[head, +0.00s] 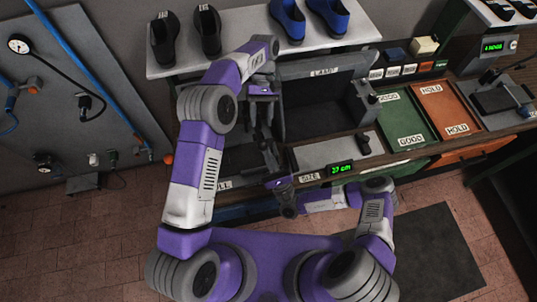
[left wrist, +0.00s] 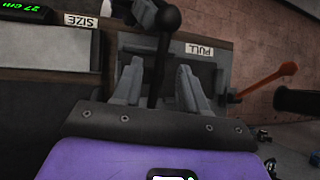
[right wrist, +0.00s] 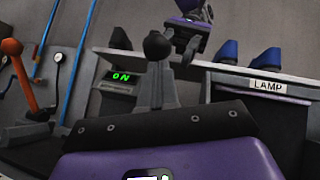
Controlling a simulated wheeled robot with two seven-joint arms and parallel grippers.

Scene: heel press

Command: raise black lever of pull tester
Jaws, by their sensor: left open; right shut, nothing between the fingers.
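In the left wrist view the black lever (left wrist: 167,20) has a round knob and a dark shaft. It stands beside a PULL label (left wrist: 199,50). My left gripper (left wrist: 157,75) is open, with its two grey fingers either side of the shaft. I cannot tell whether they touch it. In the head view my left gripper (head: 266,140) reaches down over the bench, and the lever is not clear there. My right gripper (head: 285,200) is shut and empty, low at the bench front. In the right wrist view a black ball knob (right wrist: 157,45) shows beyond its fingertips; I cannot tell which lever it belongs to.
An orange lever (left wrist: 270,80) stands to the side in the left wrist view. The bench holds a LAMP box (head: 325,100), a SIZE display (head: 341,169), a green tray (head: 398,120) and an orange tray (head: 443,105). Shoes (head: 290,18) sit on the shelf above.

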